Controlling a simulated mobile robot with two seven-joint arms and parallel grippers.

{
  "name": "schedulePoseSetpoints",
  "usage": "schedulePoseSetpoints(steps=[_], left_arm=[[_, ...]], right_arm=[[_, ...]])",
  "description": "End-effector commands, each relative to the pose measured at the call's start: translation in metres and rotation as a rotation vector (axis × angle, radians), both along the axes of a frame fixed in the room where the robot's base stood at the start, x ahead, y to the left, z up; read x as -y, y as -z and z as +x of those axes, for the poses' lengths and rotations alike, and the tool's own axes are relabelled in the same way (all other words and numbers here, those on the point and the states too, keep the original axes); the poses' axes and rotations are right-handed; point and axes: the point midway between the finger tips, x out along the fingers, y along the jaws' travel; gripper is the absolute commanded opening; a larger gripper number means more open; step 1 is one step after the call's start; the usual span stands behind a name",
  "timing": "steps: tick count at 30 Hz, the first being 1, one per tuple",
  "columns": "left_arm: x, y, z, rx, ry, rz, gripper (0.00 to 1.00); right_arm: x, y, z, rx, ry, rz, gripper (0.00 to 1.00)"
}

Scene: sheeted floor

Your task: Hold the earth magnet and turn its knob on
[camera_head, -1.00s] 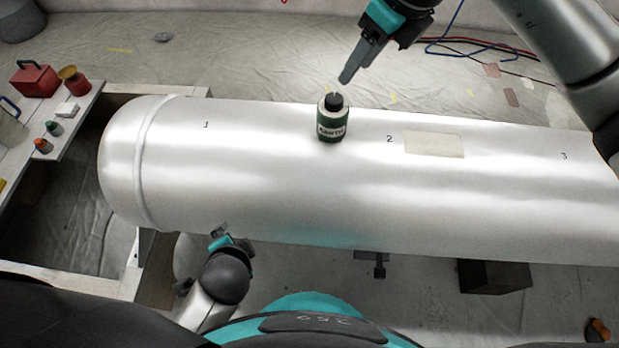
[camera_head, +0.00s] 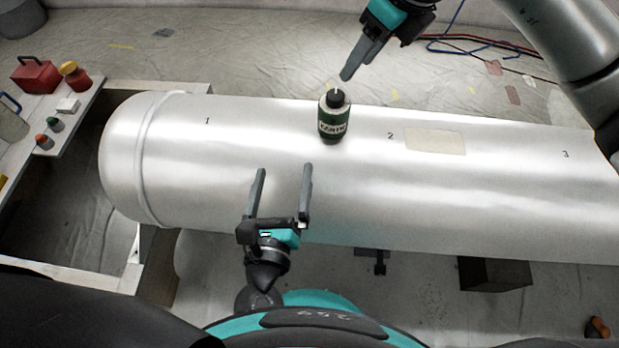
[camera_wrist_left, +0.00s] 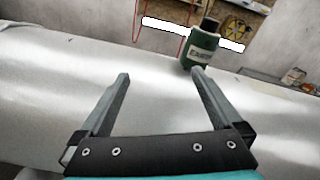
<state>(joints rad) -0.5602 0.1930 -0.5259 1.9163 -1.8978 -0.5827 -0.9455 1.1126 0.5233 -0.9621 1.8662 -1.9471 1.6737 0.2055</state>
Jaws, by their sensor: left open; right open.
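The earth magnet (camera_head: 333,120) is a green cylinder with a pale label and a black knob (camera_head: 335,97) on top. It stands upright on the metal cylinder (camera_head: 440,195), left of the number 2. My left gripper (camera_head: 284,168) is open and empty over the near side of the cylinder, below and left of the magnet. In the left wrist view the magnet (camera_wrist_left: 201,50) stands beyond the fingertips, near the right finger. My right gripper (camera_head: 345,76) is just above and behind the knob; only one finger shows clearly, and it appears apart from the knob.
A pale patch (camera_head: 434,141) lies on the cylinder right of the number 2. At the left, a shelf holds a red box (camera_head: 35,77), a red jar (camera_head: 75,76) and small bottles. Blue and red cables (camera_head: 470,45) lie on the floor behind the cylinder.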

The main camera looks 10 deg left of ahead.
Motion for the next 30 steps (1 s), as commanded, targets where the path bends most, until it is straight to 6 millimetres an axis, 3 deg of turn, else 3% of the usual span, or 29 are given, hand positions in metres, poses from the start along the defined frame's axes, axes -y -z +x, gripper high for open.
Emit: schedulePoseSetpoints(steps=[6, 14, 20, 30], left_arm=[[0.036, -0.011, -0.004, 0.084, 0.154, 0.236, 1.00], [0.050, -0.014, -0.002, 0.120, 0.210, 0.328, 1.00], [0.055, -0.015, 0.026, 0.121, 0.207, 0.326, 1.00], [0.069, -0.015, 0.093, 0.120, 0.207, 0.324, 1.00]], right_arm=[[0.000, 0.000, 0.000, 0.000, 0.000, 0.000, 0.50], [0.000, 0.000, 0.000, 0.000, 0.000, 0.000, 0.50], [0.000, 0.000, 0.000, 0.000, 0.000, 0.000, 0.50], [0.000, 0.000, 0.000, 0.000, 0.000, 0.000, 0.50]])
